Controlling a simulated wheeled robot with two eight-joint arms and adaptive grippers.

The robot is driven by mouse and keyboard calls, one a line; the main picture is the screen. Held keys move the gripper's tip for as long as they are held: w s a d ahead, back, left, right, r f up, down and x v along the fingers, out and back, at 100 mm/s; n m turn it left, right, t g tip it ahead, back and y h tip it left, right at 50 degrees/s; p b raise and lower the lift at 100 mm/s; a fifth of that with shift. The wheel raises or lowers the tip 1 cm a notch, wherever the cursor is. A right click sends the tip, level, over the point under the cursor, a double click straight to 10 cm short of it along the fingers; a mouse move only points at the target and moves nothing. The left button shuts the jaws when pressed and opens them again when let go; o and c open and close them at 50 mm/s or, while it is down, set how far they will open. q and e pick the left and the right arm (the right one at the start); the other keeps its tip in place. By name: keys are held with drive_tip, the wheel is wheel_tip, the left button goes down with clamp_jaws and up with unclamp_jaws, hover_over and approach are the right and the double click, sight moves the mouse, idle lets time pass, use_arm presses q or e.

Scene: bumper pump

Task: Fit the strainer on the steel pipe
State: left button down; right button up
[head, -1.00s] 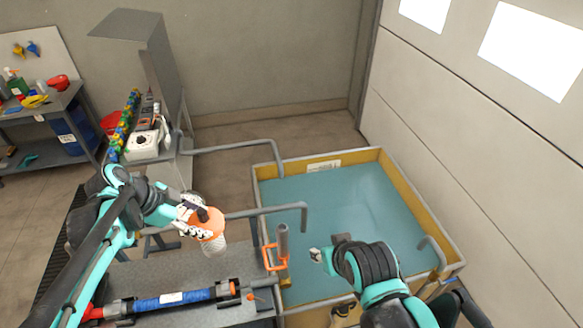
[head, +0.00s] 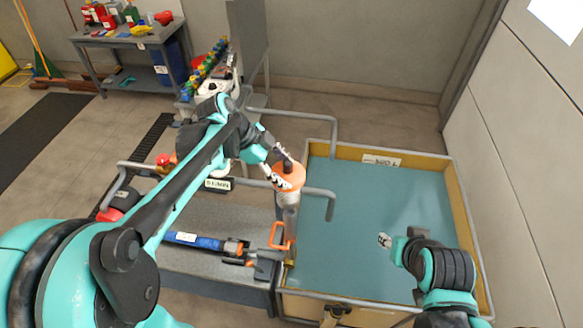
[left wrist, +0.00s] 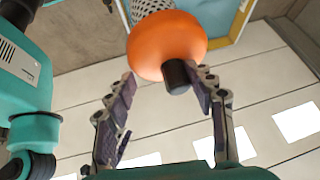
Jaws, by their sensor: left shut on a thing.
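The strainer (head: 290,179) has an orange cap, a black knob and a pale mesh sleeve. In the head view it is upright over the steel pipe (head: 290,222), which stands by the orange bracket (head: 278,236) at the tank's left edge. I cannot tell whether the mesh is around the pipe or just above it. My left gripper (head: 277,168) is shut on the strainer at its cap. In the left wrist view, the orange cap (left wrist: 167,42) and knob show at the fingertips (left wrist: 165,92). My right gripper (head: 385,241) is over the tank, apart from the strainer; its fingers are unclear.
The tank (head: 390,195) with blue-green inside and yellow walls fills the right. Grey bent pipes (head: 318,192) reach over its left wall. A grey bench (head: 235,270) bears a blue tool (head: 195,240). A cluttered side table (head: 130,38) stands at the back left.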

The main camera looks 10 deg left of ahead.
sight(283, 176)
use_arm(q)
drive_tip(key=f+b, duration=0.2)
drive_tip(key=f, duration=0.2)
drive_tip(key=shift+w+d+f+b, duration=0.15)
drive_tip(key=shift+d+b, duration=0.25)
drive_tip(key=shift+a+f+b, duration=0.2)
drive_tip(key=shift+f+b, duration=0.2)
drive_tip(key=shift+f, duration=0.05)
drive_tip(key=shift+d, duration=0.15)
drive_tip(key=shift+s, duration=0.3)
drive_tip(key=shift+f+b, duration=1.4)
drive_tip(key=shift+f, duration=0.2)
idle(0.8)
drive_tip(key=shift+d, duration=0.1)
